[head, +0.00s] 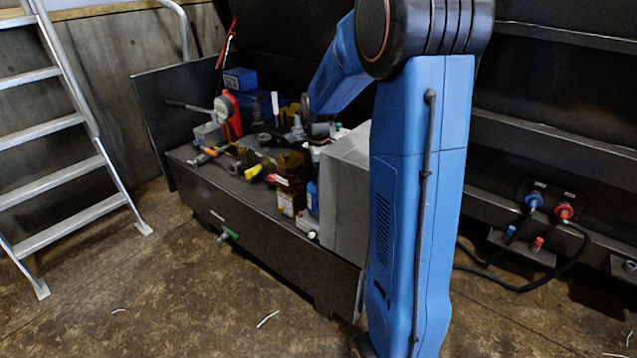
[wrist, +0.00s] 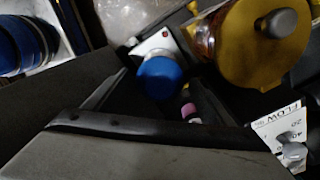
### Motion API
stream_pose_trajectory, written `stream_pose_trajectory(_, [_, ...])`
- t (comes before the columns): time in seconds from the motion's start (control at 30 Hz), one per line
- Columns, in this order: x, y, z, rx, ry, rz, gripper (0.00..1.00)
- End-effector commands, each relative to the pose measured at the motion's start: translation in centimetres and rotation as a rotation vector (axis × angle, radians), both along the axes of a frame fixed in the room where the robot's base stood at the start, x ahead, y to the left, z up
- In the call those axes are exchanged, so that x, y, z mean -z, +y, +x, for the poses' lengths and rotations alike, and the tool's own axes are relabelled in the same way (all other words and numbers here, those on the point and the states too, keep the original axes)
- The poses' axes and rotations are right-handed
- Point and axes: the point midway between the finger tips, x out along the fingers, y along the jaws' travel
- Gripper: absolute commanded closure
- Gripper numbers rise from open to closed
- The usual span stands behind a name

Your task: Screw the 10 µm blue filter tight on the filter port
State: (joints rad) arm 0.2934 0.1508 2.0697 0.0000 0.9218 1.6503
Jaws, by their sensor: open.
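In the wrist view a round blue cap-like part (wrist: 161,77) sits against a pale housing (wrist: 150,44) with a small red dot. It may be the blue filter; no 10 µm marking is readable, and I cannot tell whether it is seated on the port. My gripper (head: 318,130) is small and partly lost among the bench items in the head view, low over the bench beside the grey box. It is open, with nothing seen held in it. The port's thread is not visible.
A grey box (head: 345,190) stands at the bench's right end. A yellow-topped container (wrist: 240,45) and a flow gauge (wrist: 285,128) lie close to the blue part. Tools crowd the bench (head: 240,220). A ladder (head: 70,140) stands left; the floor in front is mostly clear.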

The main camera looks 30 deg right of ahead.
Motion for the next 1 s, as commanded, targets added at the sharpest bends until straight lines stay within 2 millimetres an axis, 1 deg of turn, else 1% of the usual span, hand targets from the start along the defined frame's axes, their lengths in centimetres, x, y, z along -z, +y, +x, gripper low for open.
stream_pose_trajectory(0.2, [0.00, 0.00, -0.01, -0.219, 0.000, 0.000, 0.23])
stream_pose_trajectory(0.3, [0.00, 0.00, -0.01, -0.300, 0.000, 0.000, 0.23])
stream_pose_trajectory(0.57, [0.00, 0.00, -0.01, -0.409, 0.000, 0.000, 0.23])
stream_pose_trajectory(0.9, [0.00, 0.00, -0.02, -0.737, 0.000, 0.001, 0.23])
stream_pose_trajectory(1.0, [0.00, -0.01, -0.01, -0.789, 0.000, 0.001, 0.23])
